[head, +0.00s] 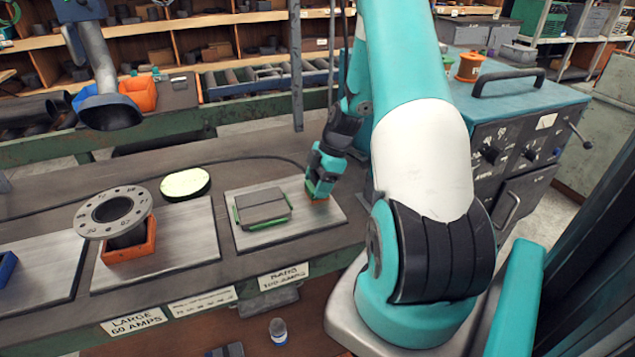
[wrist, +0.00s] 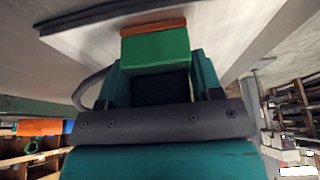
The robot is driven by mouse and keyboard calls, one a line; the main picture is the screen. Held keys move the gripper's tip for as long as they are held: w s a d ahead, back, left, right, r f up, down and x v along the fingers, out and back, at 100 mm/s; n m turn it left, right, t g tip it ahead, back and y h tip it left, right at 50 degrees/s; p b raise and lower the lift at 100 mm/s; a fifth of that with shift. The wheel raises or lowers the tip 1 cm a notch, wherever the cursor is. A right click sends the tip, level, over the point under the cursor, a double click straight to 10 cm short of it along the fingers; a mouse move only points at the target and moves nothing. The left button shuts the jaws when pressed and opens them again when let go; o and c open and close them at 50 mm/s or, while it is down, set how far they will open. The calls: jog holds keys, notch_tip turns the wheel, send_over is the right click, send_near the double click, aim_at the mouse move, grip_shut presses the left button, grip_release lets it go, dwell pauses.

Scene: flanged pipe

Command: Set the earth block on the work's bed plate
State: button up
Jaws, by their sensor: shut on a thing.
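My gripper (head: 322,186) is shut on the earth block (head: 318,196), at the back right corner of the right bed plate (head: 325,217). In the wrist view the block (wrist: 155,50) is green with an orange end, held between my teal fingers (wrist: 155,88). Its orange end is at or very close to the plate (wrist: 225,35); I cannot tell if they touch. A grey slab piece (head: 263,207) with green edges lies on this plate, left of the block. A flanged pipe (head: 113,215) stands in an orange holder on the middle bed plate (head: 190,245).
A dark cable (head: 265,157) runs over the bench to my gripper. A pale round disc (head: 185,183) lies behind the middle plate. A teal machine (head: 520,120) stands to the right. A dark lamp-like hood (head: 110,110) hangs at the left. Signs (head: 134,321) line the front edge.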

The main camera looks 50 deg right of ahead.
jog(key=o, duration=1)
jog(key=w+a+p+v, duration=0.1)
jog(key=p+v, duration=0.1)
jog(key=v, duration=1.1)
jog(key=a+r+p+v, duration=0.1)
jog(key=p+v, duration=0.2)
jog(key=v, duration=0.9)
jog(key=shift+w+a+r, duration=0.25)
jog(key=shift+w+r, duration=0.05)
jog(key=shift+r, duration=0.2)
